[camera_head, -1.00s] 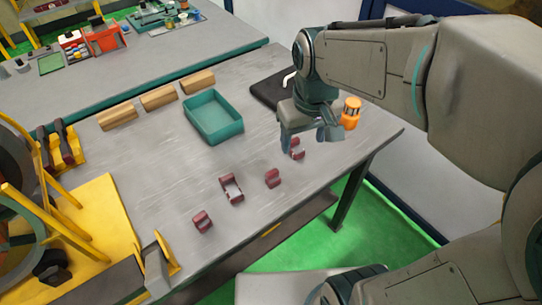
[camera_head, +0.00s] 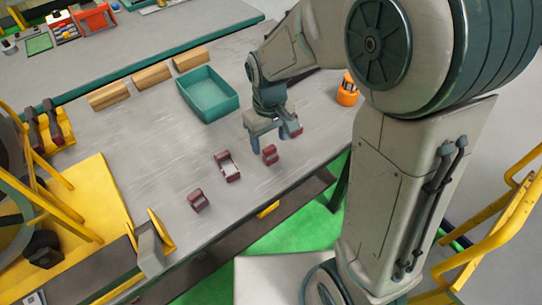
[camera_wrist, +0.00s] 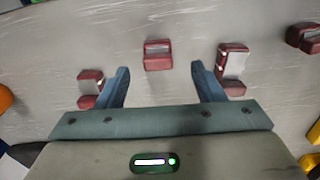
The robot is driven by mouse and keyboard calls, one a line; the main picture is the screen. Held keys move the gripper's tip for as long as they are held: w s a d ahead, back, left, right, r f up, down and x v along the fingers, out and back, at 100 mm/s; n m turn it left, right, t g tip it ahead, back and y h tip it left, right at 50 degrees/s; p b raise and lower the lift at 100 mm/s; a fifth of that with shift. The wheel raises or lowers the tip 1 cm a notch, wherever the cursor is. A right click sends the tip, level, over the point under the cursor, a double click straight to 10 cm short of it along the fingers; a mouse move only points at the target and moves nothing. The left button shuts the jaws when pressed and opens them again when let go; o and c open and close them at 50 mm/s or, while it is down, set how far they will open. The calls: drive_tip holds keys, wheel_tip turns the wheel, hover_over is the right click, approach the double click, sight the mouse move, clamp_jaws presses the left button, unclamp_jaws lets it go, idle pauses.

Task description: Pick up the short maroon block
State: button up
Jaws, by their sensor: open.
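Several maroon blocks lie in a loose row on the grey table. A short maroon block (camera_head: 270,154) lies just in front of my gripper (camera_head: 268,139). In the wrist view this short block (camera_wrist: 158,55) is ahead of the gap between the fingers of my open, empty gripper (camera_wrist: 163,82). A longer maroon block (camera_head: 227,166) with a pale middle is to its left; in the wrist view it is right of the right finger (camera_wrist: 232,65). Another small block (camera_head: 198,200) is farther left. One more block (camera_wrist: 90,88) is beside the left finger and mostly hidden in the head view.
A teal tray (camera_head: 208,112) stands behind the blocks, with several wooden blocks (camera_head: 152,76) along the back. An orange item (camera_head: 347,91) is at the right. A yellow fixture (camera_head: 85,205) is at the left. The table's front edge is close to the row.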

sight(270, 149)
drive_tip(key=shift+w+d+f, duration=0.1)
drive_tip(key=shift+d+f, duration=0.05)
drive_tip(key=shift+f, duration=2.5)
drive_tip(key=c, duration=1.3)
clamp_jaws()
drive_tip(key=shift+r, duration=0.15)
